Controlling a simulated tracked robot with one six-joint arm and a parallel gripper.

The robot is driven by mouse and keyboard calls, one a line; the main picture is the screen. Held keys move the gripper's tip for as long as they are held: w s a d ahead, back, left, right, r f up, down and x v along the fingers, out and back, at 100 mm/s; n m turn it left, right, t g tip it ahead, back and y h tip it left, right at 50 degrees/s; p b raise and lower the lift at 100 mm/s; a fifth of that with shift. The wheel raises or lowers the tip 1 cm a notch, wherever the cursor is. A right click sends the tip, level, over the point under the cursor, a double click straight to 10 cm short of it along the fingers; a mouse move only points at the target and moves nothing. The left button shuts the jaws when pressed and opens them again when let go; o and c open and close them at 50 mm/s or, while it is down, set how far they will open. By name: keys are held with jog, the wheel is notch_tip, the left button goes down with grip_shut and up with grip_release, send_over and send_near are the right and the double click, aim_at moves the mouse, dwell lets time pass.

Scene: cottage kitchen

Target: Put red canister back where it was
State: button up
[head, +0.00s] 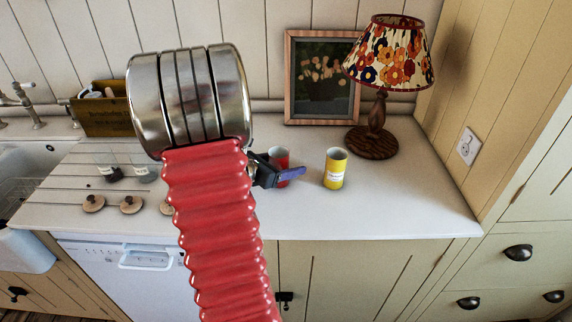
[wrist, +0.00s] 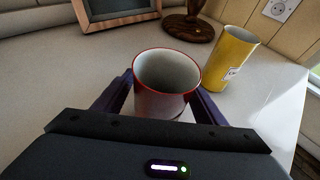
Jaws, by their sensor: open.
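The red canister (head: 280,157) stands upright on the white counter, partly hidden behind my gripper in the head view. In the wrist view the red canister (wrist: 166,84) shows its open top with a red rim and pale inside. My gripper (head: 291,173) is at counter height at the canister. In the wrist view my gripper (wrist: 162,95) is open, with one dark finger on each side of the canister. I cannot tell whether either finger touches it.
A yellow canister (head: 335,170) stands just right of the red one, and also shows in the wrist view (wrist: 230,60). A lamp (head: 376,130) and a framed picture (head: 322,110) stand behind. Wooden lids (head: 131,205) and jars (head: 108,172) are at the left. The counter's (head: 420,205) right front is clear.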

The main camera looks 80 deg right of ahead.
jog(key=shift+r, duration=0.1)
jog(key=v, duration=1)
jog(key=shift+w+a+r, duration=0.1)
jog(key=shift+w+a, duration=0.1)
jog(key=shift+a, duration=0.15)
jog(key=shift+w+a+r, duration=0.25)
jog(key=shift+a, duration=0.25)
jog(key=w+a+r+m+t+y, duration=0.2)
jog(key=w+a+m+t+y, duration=0.1)
jog(key=a, duration=1.2)
jog(key=w+a+r+m+t+y, duration=0.2)
jog(key=w+a+m+t+y, duration=0.2)
jog(key=a, duration=1.1)
jog(key=w+a+r+m+t+y, duration=0.3)
jog(key=w+a+m+t+y, duration=0.1)
jog(key=a, duration=1.2)
jog(key=shift+w+m+t, duration=0.3)
jog(key=shift+w+t, duration=0.6)
jog(key=shift+w, duration=0.25)
